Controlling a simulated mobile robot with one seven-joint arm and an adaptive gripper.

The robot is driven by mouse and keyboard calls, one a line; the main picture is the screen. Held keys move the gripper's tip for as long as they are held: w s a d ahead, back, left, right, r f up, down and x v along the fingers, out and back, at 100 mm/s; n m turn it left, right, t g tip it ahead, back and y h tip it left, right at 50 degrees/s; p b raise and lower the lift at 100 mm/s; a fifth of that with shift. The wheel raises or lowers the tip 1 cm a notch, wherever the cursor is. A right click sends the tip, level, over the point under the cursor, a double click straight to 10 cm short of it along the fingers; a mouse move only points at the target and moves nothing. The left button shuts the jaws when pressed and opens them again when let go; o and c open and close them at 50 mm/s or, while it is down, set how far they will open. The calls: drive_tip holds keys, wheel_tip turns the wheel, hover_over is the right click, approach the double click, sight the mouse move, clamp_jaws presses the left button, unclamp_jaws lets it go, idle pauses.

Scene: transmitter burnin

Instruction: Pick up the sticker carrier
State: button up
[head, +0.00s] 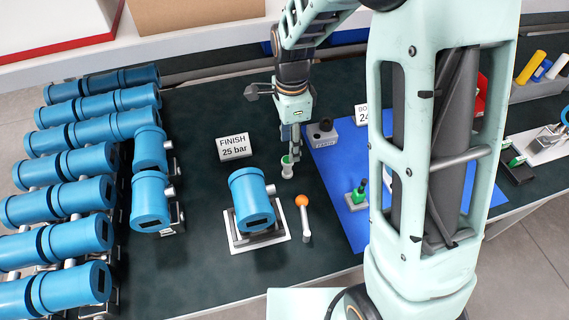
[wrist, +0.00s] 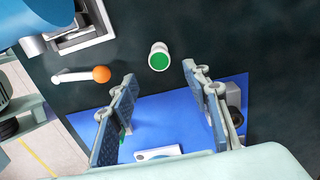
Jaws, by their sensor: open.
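A small white cylinder with a green top (head: 287,169) stands upright on the dark table mat, and I take it to be the sticker carrier. It also shows in the wrist view (wrist: 158,58), top centre. My gripper (head: 295,152) points down just above it in the head view. In the wrist view my gripper (wrist: 160,74) has its two fingers well apart, with nothing between them. The cylinder lies just beyond the fingertips, roughly centred between them. Contact with it is not visible.
A blue transmitter (head: 252,199) sits in a fixture, beside an orange-knobbed lever (head: 303,203). A FINISH 25 bar sign (head: 233,147) stands behind. A blue mat (head: 341,150) with a grey block (head: 323,132) lies right. Several blue transmitters (head: 75,199) fill the left.

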sight(287, 160)
wheel_tip(287, 160, down, 3)
drive_tip(key=shift+f, duration=0.1)
drive_tip(key=shift+a+f, duration=0.2)
drive_tip(key=shift+f, duration=1.1)
drive_tip(key=shift+a+f, duration=0.15)
drive_tip(key=shift+f, duration=1.15)
drive_tip(key=c, duration=1.1)
drive_tip(key=shift+r, duration=0.1)
